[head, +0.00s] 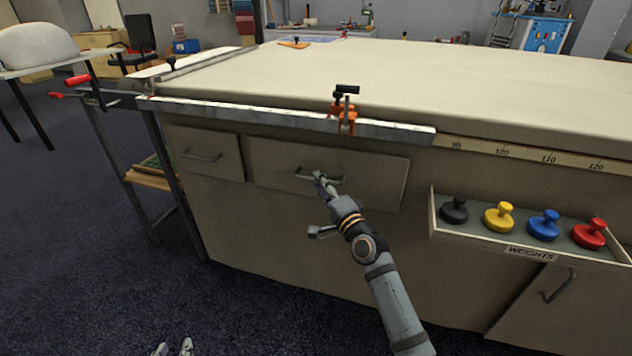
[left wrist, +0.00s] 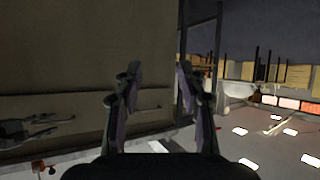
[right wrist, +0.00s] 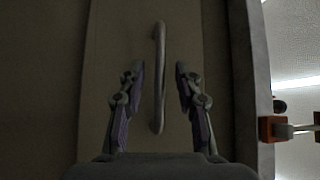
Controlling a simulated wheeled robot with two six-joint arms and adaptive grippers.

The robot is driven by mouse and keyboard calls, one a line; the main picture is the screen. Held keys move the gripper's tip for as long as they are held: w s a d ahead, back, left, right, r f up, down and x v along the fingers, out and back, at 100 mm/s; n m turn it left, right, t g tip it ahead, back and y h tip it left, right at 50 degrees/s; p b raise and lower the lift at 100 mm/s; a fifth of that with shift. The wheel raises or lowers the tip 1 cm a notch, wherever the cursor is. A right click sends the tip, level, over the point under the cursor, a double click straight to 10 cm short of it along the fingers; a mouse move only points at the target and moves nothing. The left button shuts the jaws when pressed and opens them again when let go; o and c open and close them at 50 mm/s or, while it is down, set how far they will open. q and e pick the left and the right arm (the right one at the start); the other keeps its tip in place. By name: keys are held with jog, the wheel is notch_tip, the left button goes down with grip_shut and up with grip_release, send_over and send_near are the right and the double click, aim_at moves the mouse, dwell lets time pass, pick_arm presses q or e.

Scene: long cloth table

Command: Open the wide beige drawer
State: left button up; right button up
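The wide beige drawer (head: 378,185) is in the front of the workbench in the head view, with a grey bar handle (head: 304,175). Its front looks nearly flush; I cannot tell whether there is a small gap. My right gripper (head: 319,180) is at this handle. In the right wrist view my right gripper (right wrist: 159,68) is open, with the handle (right wrist: 159,40) between its fingers and no clear grip on it. My left gripper (head: 173,349) shows only its fingertips at the bottom of the head view. In the left wrist view (left wrist: 159,72) it is open and empty.
A narrower drawer (head: 205,160) is to the left. An orange clamp (head: 344,112) sits on the bench edge above the wide drawer. An open tray of weights (head: 530,250) sticks out at right. A red-handled vise (head: 78,80) stands at the left corner. The floor at left is clear.

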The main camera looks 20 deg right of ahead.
pick_arm(q)
jog(key=w+r+t, duration=0.2)
jog(key=w+r, duration=0.1)
jog(key=r, duration=0.2)
jog(key=shift+a+r+t, duration=0.15)
jog(key=shift+r+t, duration=0.1)
jog(key=shift+t, duration=0.15)
pick_arm(e)
jog(key=x, duration=0.2)
jog(key=shift+w, duration=0.4)
grip_shut()
